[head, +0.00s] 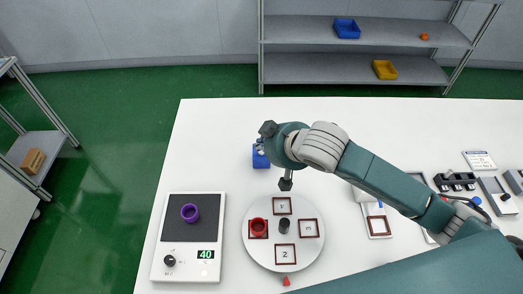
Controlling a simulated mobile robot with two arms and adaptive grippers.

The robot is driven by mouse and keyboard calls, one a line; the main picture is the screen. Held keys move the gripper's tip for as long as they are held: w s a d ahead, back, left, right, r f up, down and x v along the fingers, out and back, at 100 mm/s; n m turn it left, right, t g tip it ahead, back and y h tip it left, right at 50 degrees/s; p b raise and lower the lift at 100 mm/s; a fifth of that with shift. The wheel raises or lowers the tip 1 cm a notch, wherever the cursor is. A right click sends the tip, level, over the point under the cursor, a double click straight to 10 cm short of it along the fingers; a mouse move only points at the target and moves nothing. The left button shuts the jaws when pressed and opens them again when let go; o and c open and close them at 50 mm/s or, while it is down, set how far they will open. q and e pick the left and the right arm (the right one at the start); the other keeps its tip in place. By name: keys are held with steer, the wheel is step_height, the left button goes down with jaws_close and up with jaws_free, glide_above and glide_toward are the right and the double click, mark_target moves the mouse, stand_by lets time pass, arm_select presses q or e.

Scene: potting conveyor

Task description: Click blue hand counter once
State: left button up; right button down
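A blue block-like object (260,158), which may be the blue hand counter, stands on the white table behind the round dial plate. My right wrist partly covers it, so its top and any button or digits cannot be made out. My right gripper (286,183) hangs down from the wrist, just in front and to the right of the blue object in the picture. Its fingers are small and dark, and I cannot tell whether they are open or shut. No held object shows. My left gripper is not in view.
A scale-like device (160,262) with a purple ring (190,212) stands left. My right arm crosses the table's right side, near small fixtures (455,182). The back left table is clear.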

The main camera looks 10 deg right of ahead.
mark_target(262, 154)
steer(key=shift+f, duration=0.8)
stand_by(0.9)
steer(key=shift+r+p, duration=0.8)
steer(key=shift+p, duration=0.45)
steer(key=shift+r, duration=0.1)
step_height(262, 154, up, 5)
steer(key=p, duration=0.6)
steer(key=shift+s+f, duration=0.1)
steer(key=shift+f, duration=0.1)
